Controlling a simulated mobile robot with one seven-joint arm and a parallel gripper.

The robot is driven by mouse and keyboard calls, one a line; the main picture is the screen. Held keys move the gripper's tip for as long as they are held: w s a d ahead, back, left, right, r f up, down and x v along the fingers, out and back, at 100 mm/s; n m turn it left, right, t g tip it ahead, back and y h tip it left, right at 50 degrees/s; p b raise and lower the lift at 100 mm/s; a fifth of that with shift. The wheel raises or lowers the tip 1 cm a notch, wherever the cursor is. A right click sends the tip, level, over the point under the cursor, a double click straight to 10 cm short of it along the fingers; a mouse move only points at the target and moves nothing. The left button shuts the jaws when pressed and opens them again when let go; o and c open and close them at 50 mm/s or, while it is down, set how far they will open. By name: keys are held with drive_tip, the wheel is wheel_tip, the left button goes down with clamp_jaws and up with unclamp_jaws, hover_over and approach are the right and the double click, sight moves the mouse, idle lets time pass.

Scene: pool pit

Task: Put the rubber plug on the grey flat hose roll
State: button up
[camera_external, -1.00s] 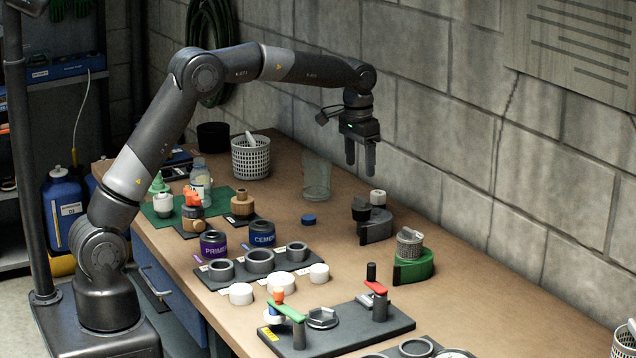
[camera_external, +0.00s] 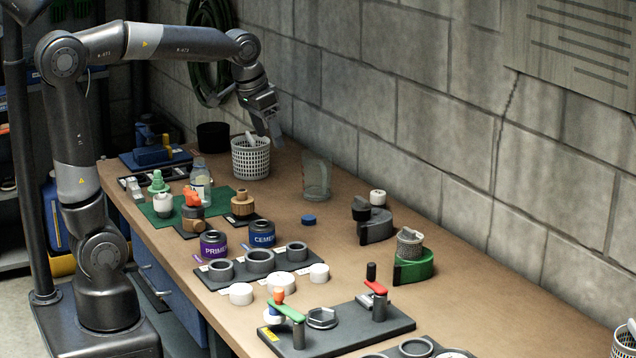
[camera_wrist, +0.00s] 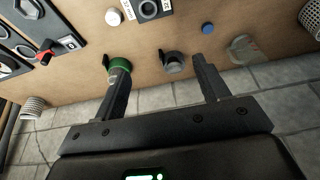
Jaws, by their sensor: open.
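A dark grey roll-like piece (camera_external: 377,227), which looks like the grey flat hose roll, lies on the bench right of centre; it also shows in the wrist view (camera_wrist: 174,66). A small black piece (camera_external: 361,208) and a white-topped dark cylinder (camera_external: 377,198) appear on or against it; I cannot tell whether either is the rubber plug.
The white basket (camera_external: 250,160) and a clear beaker (camera_external: 316,180) stand at the back. A green roll (camera_external: 414,268) carries a mesh cylinder (camera_external: 410,243). Primer (camera_external: 213,244) and cement (camera_external: 262,233) cans, grey rings and a valve board (camera_external: 345,335) occupy the front. The bench between beaker and grey roll is mostly clear.

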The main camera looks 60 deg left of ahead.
drive_tip(key=s+f+t, duration=0.1)
drive_tip(key=s+f, duration=0.2)
drive_tip(key=s, duration=0.6)
drive_tip(key=s+f+t, duration=0.1)
drive_tip(key=s+f, duration=0.2)
drive_tip(key=s, duration=0.5)
drive_tip(key=shift+s+f, duration=0.15)
drive_tip(key=shift+s, duration=0.25)
